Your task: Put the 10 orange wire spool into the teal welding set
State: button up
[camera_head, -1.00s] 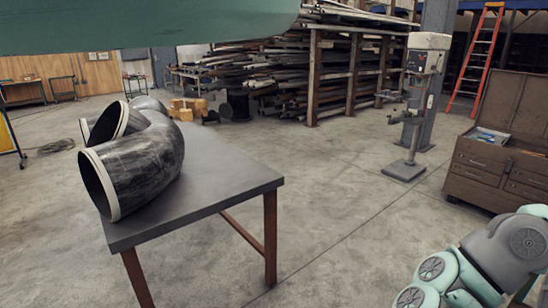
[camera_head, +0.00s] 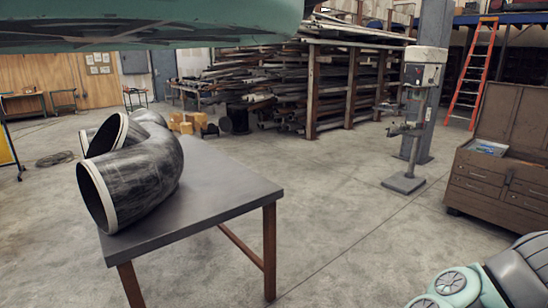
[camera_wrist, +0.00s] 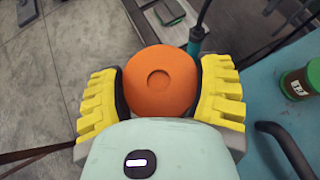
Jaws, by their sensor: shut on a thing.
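The orange wire spool (camera_wrist: 161,80) shows in the wrist view as a round disc with a shallow round dent in its middle. My gripper (camera_wrist: 161,88) is shut on it, with one yellow finger on each side. The pale mint wrist housing hides its lower edge. A teal surface (camera_wrist: 270,75) fills the right side of the wrist view, apart from the spool; I cannot tell whether it is the teal welding set. My gripper and the spool are not in the head view.
The head view shows a grey table (camera_head: 225,190) with a black pipe elbow (camera_head: 140,180), a drill press (camera_head: 415,110), a brown tool chest (camera_head: 500,175) and an orange ladder (camera_head: 470,70). Open floor lies between table and chest.

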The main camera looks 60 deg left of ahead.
jog(key=w+a+r+n+y, duration=0.3)
jog(key=r, duration=0.1)
jog(key=s+r+m+g+h+p, duration=0.2)
jog(key=s+r+m+h+p, duration=0.2)
jog(key=r+p, duration=0.5)
jog(key=s+r+m+g+h+p, duration=0.2)
jog(key=r+p, duration=0.7)
jog(key=p, duration=1.1)
jog(key=s+m+h, duration=0.2)
jog(key=s+m, duration=0.1)
jog(key=m, duration=0.1)
jog(key=shift+a+h, duration=0.25)
jog(key=shift+h, duration=0.05)
jog(key=shift+w, duration=0.1)
